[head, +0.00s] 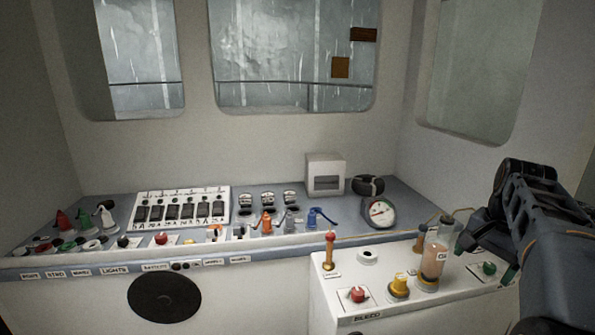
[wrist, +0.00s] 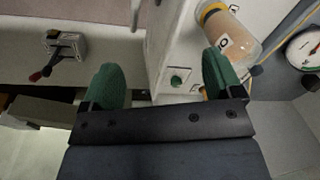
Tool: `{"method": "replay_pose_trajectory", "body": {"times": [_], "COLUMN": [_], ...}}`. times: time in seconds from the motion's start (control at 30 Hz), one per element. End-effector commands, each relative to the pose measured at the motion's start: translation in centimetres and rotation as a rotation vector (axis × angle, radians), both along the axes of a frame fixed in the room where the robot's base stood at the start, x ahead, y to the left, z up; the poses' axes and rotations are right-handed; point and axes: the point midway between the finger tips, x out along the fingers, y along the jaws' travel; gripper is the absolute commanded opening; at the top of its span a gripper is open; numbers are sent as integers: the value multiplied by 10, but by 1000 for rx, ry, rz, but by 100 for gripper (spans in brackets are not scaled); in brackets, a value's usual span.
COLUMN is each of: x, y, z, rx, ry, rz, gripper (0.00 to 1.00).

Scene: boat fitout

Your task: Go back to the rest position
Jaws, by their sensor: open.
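My gripper (head: 488,252) is at the right of the head view, above the right end of the low white console box. It is open and holds nothing. In the wrist view its two green fingertips (wrist: 162,76) stand well apart. A green button (head: 489,268) on the box lies just below the gripper. In the wrist view the green button (wrist: 176,80) shows between the fingertips, and I cannot tell how far off it is. A clear cylinder with orange fluid (head: 433,260) stands just left of the gripper; it also shows in the wrist view (wrist: 232,42).
A round gauge (head: 380,212) and a yellow-topped knob (head: 398,285) are left of the gripper. A red-handled lever (head: 329,252) and a red knob (head: 357,295) are further left. Space above the consoles is clear.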

Motion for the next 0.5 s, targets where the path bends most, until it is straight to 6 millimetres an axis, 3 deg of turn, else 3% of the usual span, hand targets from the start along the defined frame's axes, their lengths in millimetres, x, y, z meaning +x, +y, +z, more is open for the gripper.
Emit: {"method": "replay_pose_trajectory", "body": {"times": [0.17, 0.27, 0.5], "x": [-7, -18, -67], "y": [37, 72, 153], "z": [-33, -59, -114], "rx": [-80, -142, -253], "ry": [-57, -102, -206], "rz": [222, 400, 767], "gripper": [86, 86, 86]}}
